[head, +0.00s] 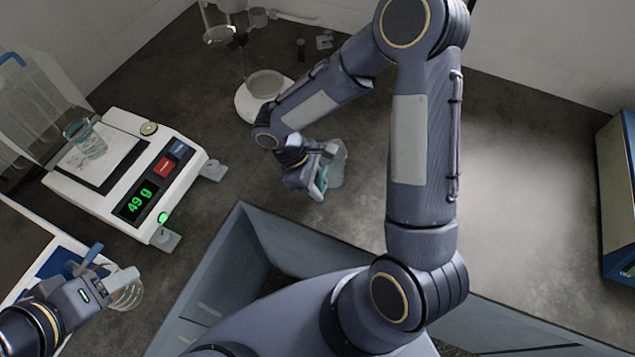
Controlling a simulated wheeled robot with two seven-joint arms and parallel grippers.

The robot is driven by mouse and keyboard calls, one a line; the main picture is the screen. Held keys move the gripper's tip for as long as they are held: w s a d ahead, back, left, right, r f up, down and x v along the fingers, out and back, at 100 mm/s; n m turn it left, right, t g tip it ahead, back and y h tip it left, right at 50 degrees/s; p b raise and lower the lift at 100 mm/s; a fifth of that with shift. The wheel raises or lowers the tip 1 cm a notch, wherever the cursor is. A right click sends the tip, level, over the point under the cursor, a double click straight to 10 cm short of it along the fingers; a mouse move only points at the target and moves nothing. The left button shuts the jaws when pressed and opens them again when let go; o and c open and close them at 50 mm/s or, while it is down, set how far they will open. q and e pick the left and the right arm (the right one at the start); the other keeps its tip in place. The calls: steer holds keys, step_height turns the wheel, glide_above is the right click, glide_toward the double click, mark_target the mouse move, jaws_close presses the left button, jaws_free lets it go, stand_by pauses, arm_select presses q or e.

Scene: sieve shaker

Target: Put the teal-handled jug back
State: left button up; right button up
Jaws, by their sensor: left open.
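The teal-handled jug (337,169) is a clear vessel on the dark worktop near the middle of the head view. My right gripper (322,172) is at its handle side, with a teal strip showing by the fingers. I cannot tell whether the fingers are closed on the handle. My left gripper (107,268) is open at the lower left, beside a small clear glass vessel (130,296). The gripper partly hides this vessel.
A glass apparatus on a round white base (250,106) stands behind. The right worktop is clear.

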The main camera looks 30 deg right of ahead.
steer(key=b+v, duration=0.1)
steer(key=v, duration=1)
steer(key=s+d+r+m+t+y, duration=0.2)
steer(key=s+r+m+t+y, duration=0.1)
steer(key=s+m, duration=0.3)
steer(key=s+d+r+m+t+y, duration=0.3)
steer(key=s+r+m+t+y, duration=0.1)
steer(key=s, duration=0.5)
steer(key=shift+s+r+m+t+y, duration=0.3)
steer(key=shift+r+m+t, duration=0.25)
steer(key=shift+m+t, duration=0.45)
steer(key=shift+d, duration=0.1)
steer(key=shift+s, duration=0.1)
